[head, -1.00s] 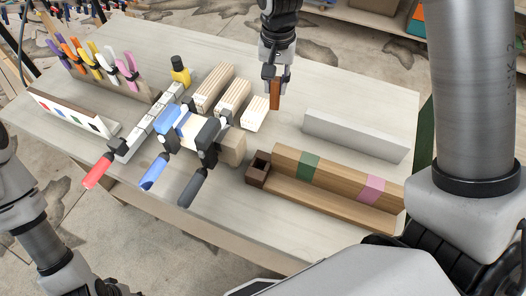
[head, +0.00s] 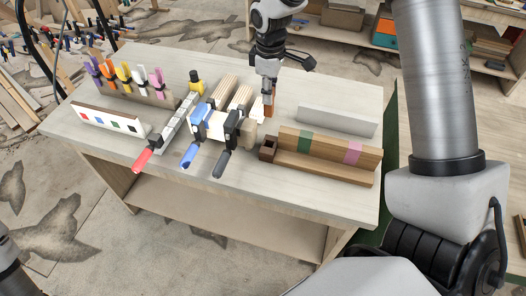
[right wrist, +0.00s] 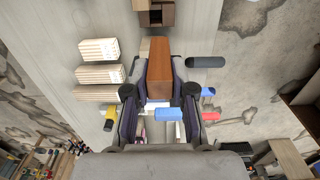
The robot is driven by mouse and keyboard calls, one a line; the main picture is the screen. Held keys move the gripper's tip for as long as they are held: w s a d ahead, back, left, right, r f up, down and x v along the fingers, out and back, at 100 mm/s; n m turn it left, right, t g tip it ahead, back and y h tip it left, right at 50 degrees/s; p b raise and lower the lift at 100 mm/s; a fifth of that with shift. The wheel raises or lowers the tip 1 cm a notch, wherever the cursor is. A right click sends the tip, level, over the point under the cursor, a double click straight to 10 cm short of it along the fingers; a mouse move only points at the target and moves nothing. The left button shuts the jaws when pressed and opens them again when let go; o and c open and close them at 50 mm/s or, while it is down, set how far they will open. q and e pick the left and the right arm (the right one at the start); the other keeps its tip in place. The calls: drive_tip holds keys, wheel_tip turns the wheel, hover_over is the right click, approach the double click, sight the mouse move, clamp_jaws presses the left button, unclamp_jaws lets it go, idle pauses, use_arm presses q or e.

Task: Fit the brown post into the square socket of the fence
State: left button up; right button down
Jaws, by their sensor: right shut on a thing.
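The brown post (right wrist: 159,68) is held between the pads of my right gripper (right wrist: 157,112) and points away from it. In the head view the post (head: 270,106) hangs roughly upright above the far middle of the table, beside pale wood blocks, below my right gripper (head: 267,88). The fence (head: 326,166) is a long wooden piece with a green and a pink band. Its dark brown square socket (head: 268,149) is at its left end, open upward, apart from the post. The socket also shows at the top of the right wrist view (right wrist: 157,15). My left gripper is out of view.
A grey bar (head: 337,120) lies behind the fence. Clamps with blue (head: 190,155) and dark grey (head: 222,163) handles stand left of the socket. Pale ribbed blocks (head: 222,92) lie behind them. The tabletop front edge (head: 240,195) is mostly clear.

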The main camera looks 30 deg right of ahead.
sight(271, 111)
drive_tip(key=f, duration=0.2)
drive_tip(key=d+f, duration=0.1)
drive_tip(key=f, duration=0.5)
drive_tip(key=shift+w+d+f+b, duration=0.1)
drive_tip(key=shift+w+d+b, duration=0.1)
drive_tip(key=shift+w+b, duration=0.15)
wheel_tip(271, 111, down, 11)
drive_tip(key=b, duration=0.8)
drive_tip(key=shift+a, duration=0.15)
drive_tip(key=shift+a+r, duration=0.1)
drive_tip(key=shift+r, duration=0.25)
drive_tip(key=shift+f, duration=0.15)
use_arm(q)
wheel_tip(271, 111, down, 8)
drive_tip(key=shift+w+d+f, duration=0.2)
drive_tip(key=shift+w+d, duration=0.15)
use_arm(e)
drive_tip(key=c, duration=1)
unclamp_jaws()
